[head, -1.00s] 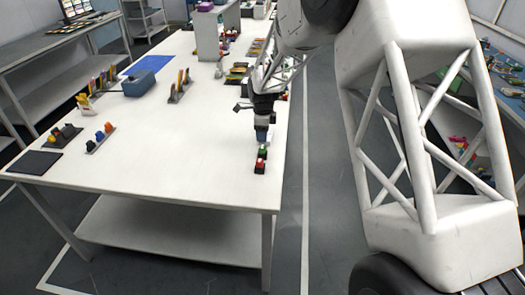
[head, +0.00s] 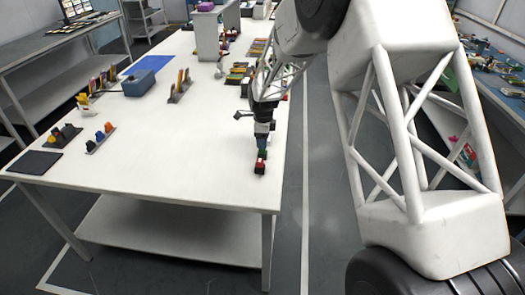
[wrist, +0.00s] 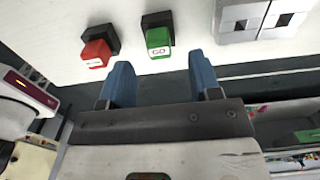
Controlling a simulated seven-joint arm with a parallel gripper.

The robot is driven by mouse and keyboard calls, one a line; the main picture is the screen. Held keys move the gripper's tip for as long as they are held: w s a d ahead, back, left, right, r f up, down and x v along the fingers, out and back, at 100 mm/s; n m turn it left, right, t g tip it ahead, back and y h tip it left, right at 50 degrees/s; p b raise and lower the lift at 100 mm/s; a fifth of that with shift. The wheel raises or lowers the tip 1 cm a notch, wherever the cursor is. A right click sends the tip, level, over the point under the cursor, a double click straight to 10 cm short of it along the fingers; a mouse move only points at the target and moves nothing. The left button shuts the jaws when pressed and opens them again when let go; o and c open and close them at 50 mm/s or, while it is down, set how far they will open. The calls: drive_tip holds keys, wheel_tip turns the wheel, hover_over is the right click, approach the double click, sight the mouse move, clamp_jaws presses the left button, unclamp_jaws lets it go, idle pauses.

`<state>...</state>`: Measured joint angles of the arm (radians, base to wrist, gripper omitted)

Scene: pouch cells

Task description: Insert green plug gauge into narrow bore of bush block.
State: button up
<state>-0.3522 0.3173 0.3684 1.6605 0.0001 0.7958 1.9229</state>
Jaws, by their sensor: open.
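The green plug gauge (wrist: 158,38), marked GO on its face and with a black part behind it, is on the white table in the wrist view. My gripper (wrist: 161,78) has its two blue fingers apart and empty. The green gauge lies just ahead of the gap between the fingertips, not between them. A grey block (wrist: 265,36) with two dark square openings, likely the bush block, is at the upper right, partly cut off. The left opening looks smaller. In the head view, my gripper (head: 262,143) is low over the green piece, mostly hiding it.
A red gauge (wrist: 97,50) with a black part stands left of the green one. The table edge runs close by my gripper. In the head view, the white table (head: 190,165) is clear left of my gripper; small racks stand farther left.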

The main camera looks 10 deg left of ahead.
sight(263, 152)
drive_tip(key=shift+f, duration=2.3)
drive_tip(key=shift+c, duration=0.4)
drive_tip(key=c, duration=0.9)
